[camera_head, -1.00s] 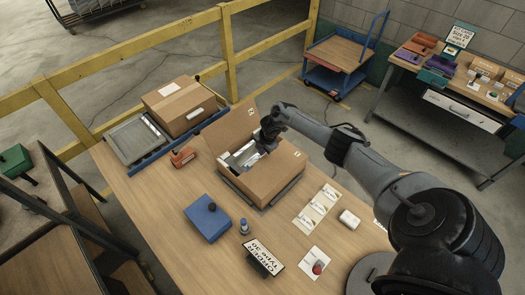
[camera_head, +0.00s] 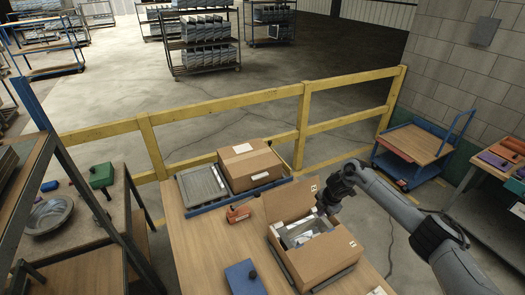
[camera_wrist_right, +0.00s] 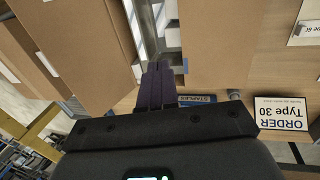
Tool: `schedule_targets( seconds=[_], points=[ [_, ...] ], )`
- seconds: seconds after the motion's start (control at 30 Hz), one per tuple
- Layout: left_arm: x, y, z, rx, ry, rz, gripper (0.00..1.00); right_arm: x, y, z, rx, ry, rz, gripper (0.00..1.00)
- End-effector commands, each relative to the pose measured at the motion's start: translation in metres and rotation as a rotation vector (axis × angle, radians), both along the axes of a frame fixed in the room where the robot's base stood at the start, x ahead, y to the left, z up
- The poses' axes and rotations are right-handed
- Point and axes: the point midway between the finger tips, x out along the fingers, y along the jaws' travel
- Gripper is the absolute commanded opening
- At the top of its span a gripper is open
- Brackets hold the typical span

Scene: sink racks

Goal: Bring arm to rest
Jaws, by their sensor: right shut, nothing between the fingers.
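My right arm (camera_head: 398,208) reaches in from the right in the head view. My right gripper (camera_head: 322,210) is over the open cardboard box (camera_head: 325,257), close to its raised flap. In the right wrist view its dark fingers (camera_wrist_right: 156,84) are together with nothing between them, in front of the box opening. The box holds grey and white items (camera_head: 302,232); what they are is partly hidden. I cannot tell whether the fingertips are above or just inside the rim. My left gripper is not in view.
The wooden table (camera_head: 207,262) carries a closed carton (camera_head: 250,165), a grey tray (camera_head: 202,185), an orange tool (camera_head: 238,214) and a blue box (camera_head: 244,279). A yellow rail (camera_head: 225,103) runs behind. A blue cart (camera_head: 415,150) stands right. An order sign (camera_wrist_right: 281,113) shows in the wrist view.

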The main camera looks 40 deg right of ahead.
Motion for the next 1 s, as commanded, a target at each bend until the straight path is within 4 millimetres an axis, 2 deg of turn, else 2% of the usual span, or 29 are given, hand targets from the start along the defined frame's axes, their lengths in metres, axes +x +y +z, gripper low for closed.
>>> schedule_targets(
  seconds=[0.13, 0.23, 0.37, 0.4, 0.47, 0.5, 0.6, 0.7, 0.83, 1.0],
  points=[
    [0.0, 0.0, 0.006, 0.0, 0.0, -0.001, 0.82, 0.008, 0.032, -0.013, -0.015, -0.017, 0.03, 0.0],
    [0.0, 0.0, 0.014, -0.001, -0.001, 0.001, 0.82, 0.016, 0.075, -0.029, -0.03, -0.049, 0.054, 0.0],
    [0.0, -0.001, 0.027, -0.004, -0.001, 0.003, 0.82, 0.016, 0.158, -0.049, -0.028, -0.121, 0.056, 0.0],
    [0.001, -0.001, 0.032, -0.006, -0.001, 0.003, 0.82, 0.011, 0.189, -0.052, -0.017, -0.147, 0.043, 0.0],
    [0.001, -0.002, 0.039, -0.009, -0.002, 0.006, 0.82, 0.001, 0.233, -0.052, 0.007, -0.187, 0.0, 0.0],
    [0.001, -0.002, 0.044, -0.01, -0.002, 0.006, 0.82, -0.008, 0.262, -0.048, 0.03, -0.213, -0.038, 0.0],
    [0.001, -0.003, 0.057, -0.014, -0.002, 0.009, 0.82, -0.042, 0.324, -0.026, 0.101, -0.258, -0.185, 0.0],
    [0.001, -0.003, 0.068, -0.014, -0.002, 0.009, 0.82, -0.082, 0.364, 0.006, 0.179, -0.268, -0.379, 0.0],
    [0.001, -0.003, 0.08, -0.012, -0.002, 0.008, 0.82, -0.134, 0.385, 0.05, 0.266, -0.233, -0.646, 0.0],
    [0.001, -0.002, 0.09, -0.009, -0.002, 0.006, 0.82, -0.189, 0.389, 0.094, 0.34, -0.159, -0.926, 0.0]
  ],
)
